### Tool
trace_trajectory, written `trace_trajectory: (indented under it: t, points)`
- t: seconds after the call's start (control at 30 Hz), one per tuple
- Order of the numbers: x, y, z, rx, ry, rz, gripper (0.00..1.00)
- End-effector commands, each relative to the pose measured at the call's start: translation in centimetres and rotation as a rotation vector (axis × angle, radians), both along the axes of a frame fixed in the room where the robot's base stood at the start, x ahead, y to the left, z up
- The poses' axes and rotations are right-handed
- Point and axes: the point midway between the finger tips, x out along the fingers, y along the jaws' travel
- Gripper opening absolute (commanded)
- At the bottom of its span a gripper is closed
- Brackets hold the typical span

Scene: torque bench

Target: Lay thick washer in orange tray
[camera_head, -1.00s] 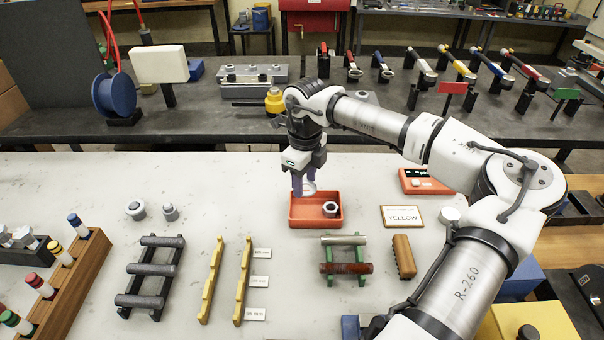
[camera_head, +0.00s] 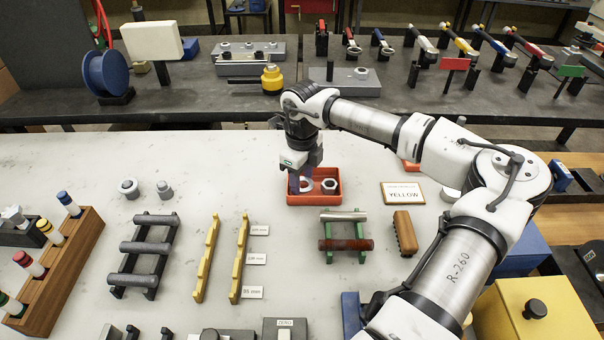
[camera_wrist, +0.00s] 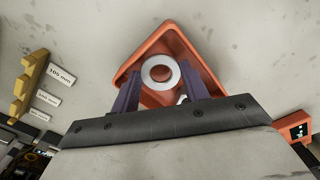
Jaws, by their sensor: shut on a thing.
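The orange tray (camera_head: 336,198) lies on the pale bench top in the head view; its rim also shows in the wrist view (camera_wrist: 184,36). A nut (camera_head: 329,184) sits in the tray's right part. My gripper (camera_head: 301,187) points down at the tray's left part. In the wrist view my gripper (camera_wrist: 159,88) is shut on the thick washer (camera_wrist: 148,82), a pale ring held between the purple fingers. The washer shows partly beside the fingers in the head view (camera_head: 307,184). Whether it touches the tray floor I cannot tell.
Yellow stepped rails (camera_head: 240,258) and a dark rack (camera_head: 146,250) stand to the left.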

Motion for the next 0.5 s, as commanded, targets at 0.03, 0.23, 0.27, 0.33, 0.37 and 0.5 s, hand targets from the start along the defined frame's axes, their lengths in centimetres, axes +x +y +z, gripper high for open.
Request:
trace_trajectory:
  t: [0.03, 0.23, 0.27, 0.33, 0.37, 0.5]
  points:
    - [0.00, 0.00, 0.03, 0.000, 0.000, 0.000, 0.09]
    - [0.00, 0.00, -0.07, 0.000, 0.000, 0.000, 0.09]
    - [0.00, -0.01, -0.12, 0.000, 0.000, 0.000, 0.09]
    - [0.00, -0.01, -0.26, 0.000, 0.000, 0.000, 0.09]
    - [0.00, -0.01, -0.32, 0.000, 0.000, 0.000, 0.09]
    - [0.00, -0.01, -0.62, 0.000, 0.000, 0.000, 0.09]
